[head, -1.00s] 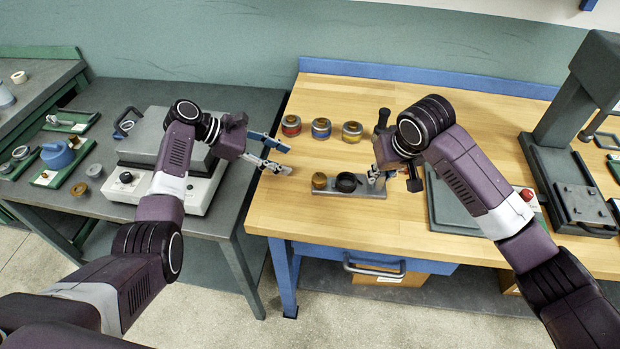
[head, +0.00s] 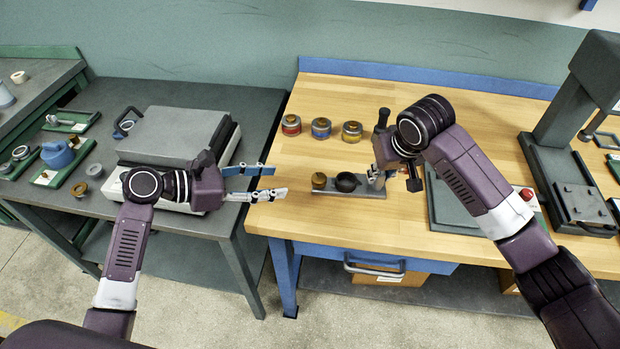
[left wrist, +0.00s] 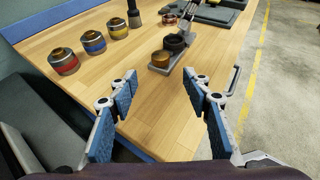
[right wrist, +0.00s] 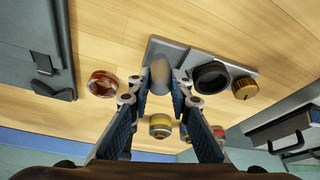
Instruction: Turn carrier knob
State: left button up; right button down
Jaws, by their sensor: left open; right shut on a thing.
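The carrier is a grey plate (head: 345,194) lying on the wooden bench. At its left end stands a brass knob (head: 319,180), which also shows in the left wrist view (left wrist: 161,58). A black ring-shaped part (head: 347,182) sits beside the knob. My right gripper (head: 376,178) is shut on a rounded, pale post (right wrist: 160,72) at the plate's other end. My left gripper (head: 277,182) is open and empty, left of the carrier and apart from it. Its spread fingers (left wrist: 160,88) show with bare bench between them.
Jars with red (head: 291,125), blue (head: 321,128) and yellow (head: 352,131) bands stand behind the carrier. A dark upright handle (head: 382,118) stands near my right arm. A grey machine (head: 175,135) is on the left table; a press (head: 565,150) stands right.

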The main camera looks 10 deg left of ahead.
aim_at(309, 185)
pick_arm(q)
jog(key=x, duration=1.1)
jog(key=c, duration=1.2)
jog(key=shift+o, duration=0.2)
jog(key=shift+w+f, duration=0.1)
jog(key=shift+w+a+m+g+h, duration=0.15)
jog(key=shift+m+g+h, duration=0.25)
jog(key=shift+m+g, duration=0.45)
jog(key=shift+w+a+m+g+h, duration=0.15)
jog(key=shift+m+g+h, duration=0.25)
jog(key=shift+m+g, duration=0.4)
jog(key=shift+w+f+m+g+h, duration=0.15)
jog(key=shift+w+m+g, duration=0.1)
jog(key=shift+m+g, duration=0.8)
jog(key=shift+w+r+m+g+h, duration=0.15)
jog(key=shift+w+m+g, duration=0.15)
jog(key=shift+m+g, duration=0.7)
jog(key=shift+s+f+g, duration=0.1)
jog(key=shift+s+g, duration=0.05)
jog(key=shift+g, duration=0.55)
